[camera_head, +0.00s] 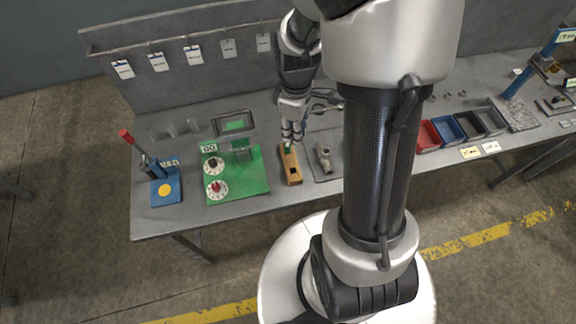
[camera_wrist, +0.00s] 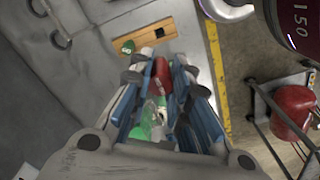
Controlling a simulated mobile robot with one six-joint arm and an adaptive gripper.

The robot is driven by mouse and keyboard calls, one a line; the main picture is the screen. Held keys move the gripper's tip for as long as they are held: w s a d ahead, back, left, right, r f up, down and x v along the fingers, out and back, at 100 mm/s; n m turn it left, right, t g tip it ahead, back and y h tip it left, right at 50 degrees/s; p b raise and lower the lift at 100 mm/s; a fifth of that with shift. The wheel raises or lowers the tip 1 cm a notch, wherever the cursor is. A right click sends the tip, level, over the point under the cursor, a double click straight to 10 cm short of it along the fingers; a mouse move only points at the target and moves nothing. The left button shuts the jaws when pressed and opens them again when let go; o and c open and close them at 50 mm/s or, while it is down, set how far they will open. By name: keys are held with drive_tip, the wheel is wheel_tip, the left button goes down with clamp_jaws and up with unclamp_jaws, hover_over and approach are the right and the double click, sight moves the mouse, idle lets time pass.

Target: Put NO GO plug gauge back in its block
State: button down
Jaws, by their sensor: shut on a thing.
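The wooden block (camera_head: 291,171) lies near the bench's front edge, right of the green mat. In the wrist view the block (camera_wrist: 181,27) shows a dark square hole and a green round-topped piece (camera_wrist: 128,46) at its near end. My gripper (camera_head: 293,136) is above the block's far end. In the wrist view my gripper (camera_wrist: 160,67) is shut on a plug gauge with a red part (camera_wrist: 161,76), held between the blue-lined fingers. Clear and green parts show lower between the fingers; I cannot tell whether they belong to the gauge. The gauge's lower end is hidden.
The green mat (camera_head: 249,184) with dials lies left of the block, and a metal part (camera_head: 324,158) on a grey plate lies right. A blue press (camera_head: 166,189) stands far left. Red (camera_head: 427,136) and blue bins stand right. My arm hides part of the bench.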

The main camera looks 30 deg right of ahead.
wheel_tip(320, 180, down, 16)
drive_tip(key=b, duration=0.4)
drive_tip(key=shift+w+r, duration=0.1)
drive_tip(key=shift+f+b, duration=0.55)
drive_tip(key=shift+f, duration=0.05)
drive_tip(key=c, duration=1.5)
unclamp_jaws()
